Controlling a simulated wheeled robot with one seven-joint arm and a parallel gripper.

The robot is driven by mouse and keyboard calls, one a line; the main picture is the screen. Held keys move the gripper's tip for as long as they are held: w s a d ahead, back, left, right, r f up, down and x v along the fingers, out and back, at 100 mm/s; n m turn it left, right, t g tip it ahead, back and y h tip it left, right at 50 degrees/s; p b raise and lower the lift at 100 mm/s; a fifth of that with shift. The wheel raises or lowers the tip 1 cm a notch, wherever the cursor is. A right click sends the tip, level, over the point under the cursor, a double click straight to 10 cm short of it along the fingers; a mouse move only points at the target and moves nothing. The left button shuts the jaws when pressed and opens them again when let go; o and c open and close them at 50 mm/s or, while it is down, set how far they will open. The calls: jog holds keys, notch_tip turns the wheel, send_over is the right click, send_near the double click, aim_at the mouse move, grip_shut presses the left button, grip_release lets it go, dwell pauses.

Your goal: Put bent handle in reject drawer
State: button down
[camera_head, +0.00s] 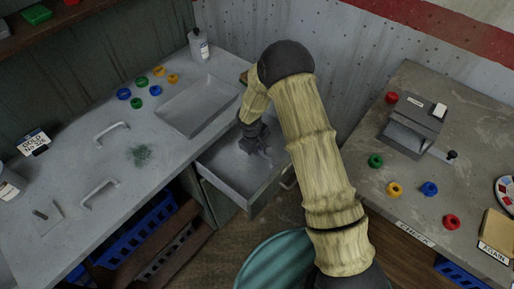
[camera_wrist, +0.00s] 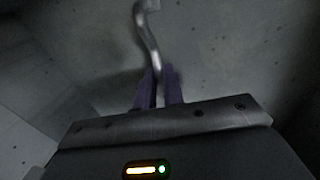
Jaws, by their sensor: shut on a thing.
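My gripper (camera_wrist: 160,88) is shut on a curved grey metal handle (camera_wrist: 149,38) in the wrist view. The handle sticks out beyond the fingertips and has an S-like bend. In the head view my gripper (camera_head: 262,148) is inside an open grey drawer (camera_head: 222,178), within its walls. The handle cannot be made out clearly in the head view. I cannot tell whether it touches the drawer floor. Two other grey handles, one farther back (camera_head: 111,132) and one nearer (camera_head: 98,192), lie on the bench at the left.
A shallow grey tray (camera_head: 190,118), several coloured rings and a white bottle (camera_head: 199,46) are on the left bench (camera_head: 75,160). The right bench (camera_head: 400,215) carries a grey device (camera_head: 412,128) and more rings. A teal round bin (camera_head: 268,268) stands in front.

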jog(key=c, duration=1.5)
grip_release()
notch_tip(320, 180, up, 12)
jog(key=s+a, duration=0.1)
jog(key=shift+s+a, duration=0.25)
jog(key=shift+s, duration=0.15)
jog(key=s+d+r+m, duration=0.5)
jog(key=s+d+r, duration=0.1)
jog(key=s+d, duration=0.3)
jog(key=s+d+r+m+t+y, duration=0.1)
jog(key=s+d+r+m, duration=0.3)
jog(key=s+d, duration=0.5)
notch_tip(320, 180, up, 3)
jog(key=shift+s+f+m, duration=0.1)
jog(key=shift+s+m, duration=0.05)
jog(key=shift+m, duration=0.25)
